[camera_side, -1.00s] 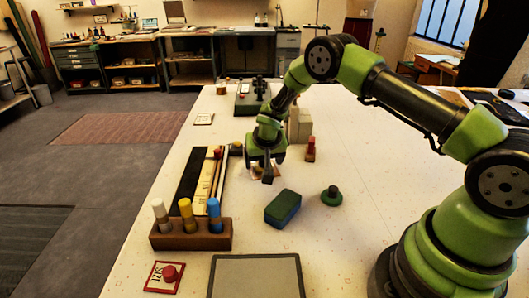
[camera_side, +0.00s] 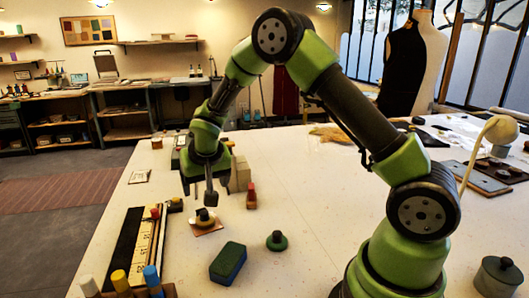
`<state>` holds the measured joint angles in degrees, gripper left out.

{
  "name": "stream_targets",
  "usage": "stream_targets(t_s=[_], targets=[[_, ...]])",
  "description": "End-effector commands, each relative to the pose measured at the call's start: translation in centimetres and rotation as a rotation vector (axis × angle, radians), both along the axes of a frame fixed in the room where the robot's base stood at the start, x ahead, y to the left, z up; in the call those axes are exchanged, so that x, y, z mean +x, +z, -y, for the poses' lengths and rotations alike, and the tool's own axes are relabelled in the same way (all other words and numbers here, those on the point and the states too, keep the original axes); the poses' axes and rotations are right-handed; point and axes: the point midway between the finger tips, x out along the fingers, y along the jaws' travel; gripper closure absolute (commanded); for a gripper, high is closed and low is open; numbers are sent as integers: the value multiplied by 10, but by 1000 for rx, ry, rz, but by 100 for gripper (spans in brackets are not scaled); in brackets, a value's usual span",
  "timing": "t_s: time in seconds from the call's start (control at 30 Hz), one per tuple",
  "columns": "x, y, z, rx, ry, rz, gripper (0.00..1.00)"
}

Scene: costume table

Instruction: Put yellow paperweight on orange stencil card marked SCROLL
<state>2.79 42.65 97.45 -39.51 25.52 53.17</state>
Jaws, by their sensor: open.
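A small paperweight (camera_side: 205,217) with a dark knob and a yellowish base rests on a pale orange card (camera_side: 207,228). The card lies flat on the white table, left of centre. Any lettering on the card is too small to read. My gripper (camera_side: 211,202) is open and points down just above the paperweight's knob, close to it in the picture. I cannot tell whether a finger still touches the knob.
A green knobbed weight (camera_side: 277,241) and a dark green and blue block (camera_side: 228,263) stand nearer the camera. A red-topped piece (camera_side: 251,197) and pale blocks (camera_side: 238,175) stand close to my gripper. A rack with coloured pegs (camera_side: 151,278) is at lower left.

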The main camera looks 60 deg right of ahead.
Motion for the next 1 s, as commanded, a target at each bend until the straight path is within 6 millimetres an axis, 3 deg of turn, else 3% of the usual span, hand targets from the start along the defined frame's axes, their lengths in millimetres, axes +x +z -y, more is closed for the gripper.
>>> stream_targets(t_s=[0.17,0.3,0.5,0.73,0.83,1.0], targets=[[-26,63,-7,16,8,44,22],[-69,117,-19,53,34,81,22],[-145,166,-41,132,107,141,22],[-222,182,-67,229,227,221,22],[-241,181,-75,257,271,247,22],[-255,179,-81,277,305,265,22]])
